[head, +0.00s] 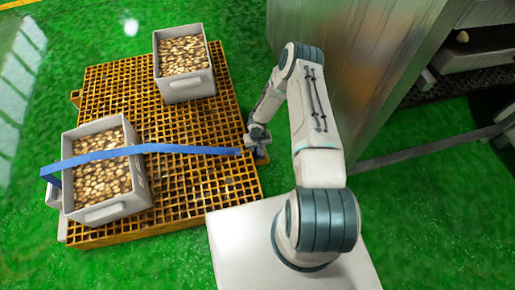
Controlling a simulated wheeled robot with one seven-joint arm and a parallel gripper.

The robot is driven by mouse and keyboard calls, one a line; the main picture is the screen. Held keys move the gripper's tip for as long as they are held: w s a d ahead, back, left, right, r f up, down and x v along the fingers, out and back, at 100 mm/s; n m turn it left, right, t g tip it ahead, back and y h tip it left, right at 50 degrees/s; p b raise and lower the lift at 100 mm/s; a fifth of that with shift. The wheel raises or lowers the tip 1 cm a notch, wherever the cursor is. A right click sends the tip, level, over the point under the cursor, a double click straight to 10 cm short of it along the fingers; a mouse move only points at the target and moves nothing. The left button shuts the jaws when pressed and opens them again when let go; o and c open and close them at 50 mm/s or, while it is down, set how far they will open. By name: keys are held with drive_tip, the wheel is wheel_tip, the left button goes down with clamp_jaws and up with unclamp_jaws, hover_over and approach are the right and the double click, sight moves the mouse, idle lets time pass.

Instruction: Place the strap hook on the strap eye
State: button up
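A blue strap (180,149) runs from the left side of the near crate (109,212), over its contents, and across the pallet to the right. Its right end meets my gripper (258,154) at the pallet's right edge. The strap hook cannot be made out at this size; my gripper and the strap's end overlap there. The fingers are too small and dark to show whether they are open or shut on the strap's end. The strap eye cannot be told apart in this view.
The yellow grid pallet (195,205) lies on a green floor (110,270). A second grey crate (187,90) of similar brown pieces stands at its back. A large metal housing (370,70) stands right of my arm.

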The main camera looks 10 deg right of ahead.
drive_tip(key=s+d+r+h+p, duration=0.1)
drive_tip(key=d+r+h+p, duration=0.15)
drive_tip(key=r, duration=1.85)
drive_tip(key=d+r+h+p, duration=0.1)
drive_tip(key=d+r+p, duration=0.15)
drive_tip(key=r, duration=1.75)
drive_tip(key=s+a+r+y, duration=0.1)
drive_tip(key=s+a+r, duration=0.1)
drive_tip(key=s+r, duration=0.7)
drive_tip(key=s+a+r+t+y, duration=0.1)
drive_tip(key=s+a+r+y, duration=0.1)
drive_tip(key=s+r, duration=0.7)
drive_tip(key=shift+s+a+r, duration=0.15)
drive_tip(key=shift+s+a, duration=0.5)
drive_tip(key=shift+s, duration=0.6)
drive_tip(key=shift+y, duration=0.25)
